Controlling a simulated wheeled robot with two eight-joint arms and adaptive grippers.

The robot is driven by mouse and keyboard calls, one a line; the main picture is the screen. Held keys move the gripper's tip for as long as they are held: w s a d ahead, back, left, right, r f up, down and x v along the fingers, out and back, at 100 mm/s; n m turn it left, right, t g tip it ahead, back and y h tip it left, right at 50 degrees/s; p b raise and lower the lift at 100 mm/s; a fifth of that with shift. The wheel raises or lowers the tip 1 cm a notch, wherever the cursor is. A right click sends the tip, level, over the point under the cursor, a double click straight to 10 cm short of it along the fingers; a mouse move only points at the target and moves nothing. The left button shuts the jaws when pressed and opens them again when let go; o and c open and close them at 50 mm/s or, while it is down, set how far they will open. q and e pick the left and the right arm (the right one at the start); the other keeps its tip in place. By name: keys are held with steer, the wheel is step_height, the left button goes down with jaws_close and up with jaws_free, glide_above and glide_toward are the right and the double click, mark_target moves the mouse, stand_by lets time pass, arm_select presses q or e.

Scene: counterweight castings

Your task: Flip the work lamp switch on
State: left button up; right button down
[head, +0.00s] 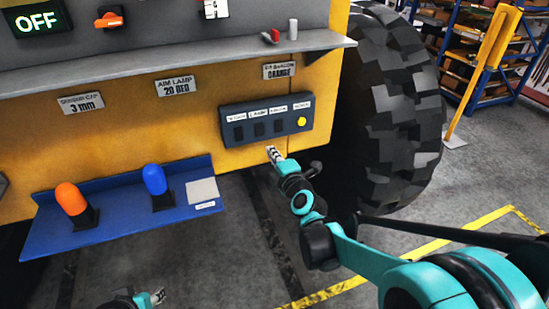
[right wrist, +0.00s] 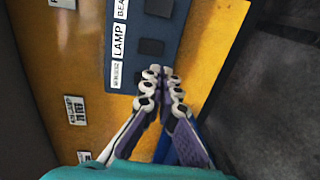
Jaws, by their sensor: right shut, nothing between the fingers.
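The dark switch panel (head: 265,118) is fixed to the yellow machine body. It has a row of black rocker switches and a yellow round button (head: 301,121). The rocker under the LAMP label (head: 258,129) also shows in the right wrist view (right wrist: 150,47), beside its white label (right wrist: 118,40). Which way it is tipped cannot be told. My right gripper (head: 271,152) is shut and empty, just below the panel; in the right wrist view its fingertips (right wrist: 163,73) partly cover the end rocker. Contact cannot be judged. My left gripper (head: 158,296) shows only slightly at the bottom edge.
A grey ledge (head: 200,61) juts out above the panel. A blue shelf (head: 120,221) at left bears an orange lever (head: 69,198) and a blue lever (head: 154,179). A large tyre (head: 395,110) stands right of the panel. A display (head: 36,22) reads OFF.

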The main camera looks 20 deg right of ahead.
mark_target(260, 136)
steer(key=w, duration=0.3)
steer(key=w+b, duration=0.1)
steer(key=w, duration=0.2)
steer(key=w+f, duration=0.1)
steer(key=w, duration=0.2)
steer(key=shift+w+a+f, duration=0.1)
steer(key=shift+w+a, duration=0.05)
steer(key=shift+w, duration=0.05)
steer(key=shift+w+f+b, duration=0.2)
steer(key=shift+w+b, duration=0.2)
steer(key=shift+b, duration=0.05)
steer(key=shift+r, duration=0.1)
